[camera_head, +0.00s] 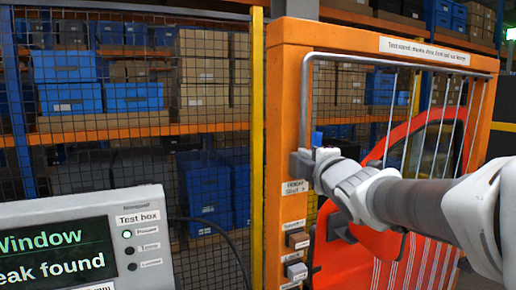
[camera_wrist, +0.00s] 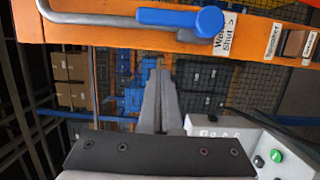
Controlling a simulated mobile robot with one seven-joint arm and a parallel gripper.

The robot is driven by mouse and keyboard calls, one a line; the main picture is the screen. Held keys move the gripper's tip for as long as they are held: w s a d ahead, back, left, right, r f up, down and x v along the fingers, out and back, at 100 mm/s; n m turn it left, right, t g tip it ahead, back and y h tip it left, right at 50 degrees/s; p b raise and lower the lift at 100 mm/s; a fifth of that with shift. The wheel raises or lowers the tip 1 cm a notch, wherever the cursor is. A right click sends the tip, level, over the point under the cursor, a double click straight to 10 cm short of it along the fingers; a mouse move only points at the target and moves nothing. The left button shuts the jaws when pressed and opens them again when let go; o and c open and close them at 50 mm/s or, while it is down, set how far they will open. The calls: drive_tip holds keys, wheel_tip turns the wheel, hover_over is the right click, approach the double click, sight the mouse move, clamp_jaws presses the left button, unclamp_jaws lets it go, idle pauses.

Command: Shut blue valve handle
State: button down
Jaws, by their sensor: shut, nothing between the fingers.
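The blue valve handle (camera_wrist: 182,18) is at the top of the wrist view, on the orange frame post (camera_wrist: 90,25), beside a grey pipe (camera_wrist: 85,17). It lies roughly in line with the post. In the head view only a small blue part (camera_head: 317,138) shows above my wrist; the rest is hidden. My gripper (camera_wrist: 160,70) is shut and empty, its fingers below the handle in the wrist view and apart from it in the picture. In the head view my gripper (camera_head: 303,163) is in front of the post, just above a label (camera_head: 293,187) ending in "Shut".
A test box (camera_head: 85,240) at lower left reads "Window" and "leak found". A red door (camera_head: 425,180) hangs inside the orange frame (camera_head: 282,100). A mesh fence (camera_head: 150,90) and shelves of boxes stand behind. Small labelled blocks (camera_head: 298,241) sit lower on the post.

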drive_tip(key=w+d+p, duration=0.3)
drive_tip(key=w, duration=0.2)
drive_tip(key=shift+w, duration=0.35)
idle(0.4)
drive_tip(key=shift+d+r+m, duration=0.1)
drive_tip(key=shift+d+m, duration=0.05)
drive_tip(key=shift+m, duration=0.45)
